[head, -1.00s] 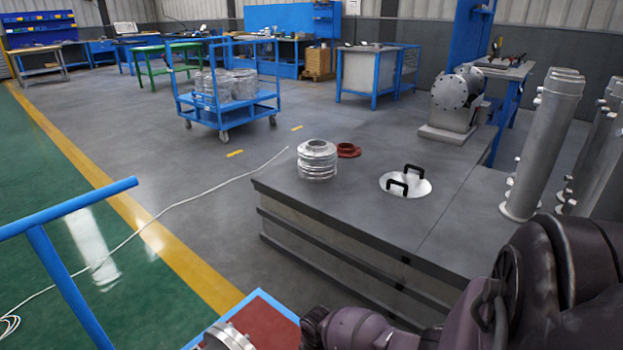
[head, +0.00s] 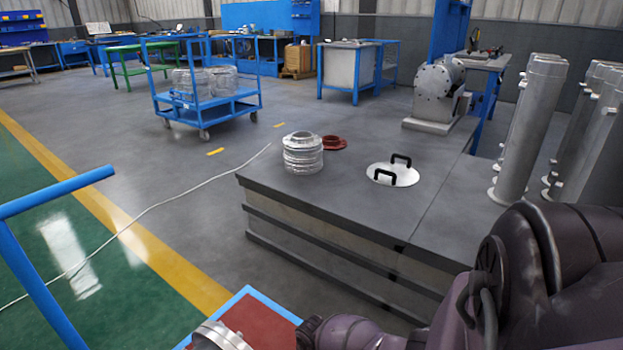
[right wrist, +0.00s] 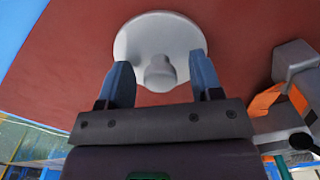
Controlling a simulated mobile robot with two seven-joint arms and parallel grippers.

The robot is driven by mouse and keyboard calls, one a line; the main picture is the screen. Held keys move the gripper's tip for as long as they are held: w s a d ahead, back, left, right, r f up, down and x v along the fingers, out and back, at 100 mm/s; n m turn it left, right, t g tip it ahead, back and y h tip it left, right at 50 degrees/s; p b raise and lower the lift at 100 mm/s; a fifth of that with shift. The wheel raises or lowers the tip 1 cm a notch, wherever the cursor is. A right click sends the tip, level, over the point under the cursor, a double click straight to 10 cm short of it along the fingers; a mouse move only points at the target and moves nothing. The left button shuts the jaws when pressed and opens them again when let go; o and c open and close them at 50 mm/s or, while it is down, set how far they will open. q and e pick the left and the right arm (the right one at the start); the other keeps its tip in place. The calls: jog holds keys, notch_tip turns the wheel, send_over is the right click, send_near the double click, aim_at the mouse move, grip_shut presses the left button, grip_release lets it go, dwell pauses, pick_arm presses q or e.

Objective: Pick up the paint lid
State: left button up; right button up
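In the right wrist view a pale round disc (right wrist: 135,42) with a raised knob (right wrist: 160,72) in its middle lies against a flat red surface (right wrist: 60,60); it looks like the paint lid. My right gripper (right wrist: 161,62) is open, with one blue-grey finger on each side of the knob. A gap shows between each finger and the knob, so it is not gripped. In the head view my right arm comes in at the lower right, and its gripper is hidden or out of frame. My left gripper is in neither view.
A red-topped, blue-edged surface (head: 262,318) with a silver flanged part (head: 220,336) is at the bottom. The grey bench (head: 440,190) holds a ribbed silver part (head: 302,154), a red ring (head: 333,142) and a white two-handled plate (head: 404,178). A grey-and-orange object (right wrist: 290,95) is beside my right gripper.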

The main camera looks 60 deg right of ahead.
jog(key=c, duration=1)
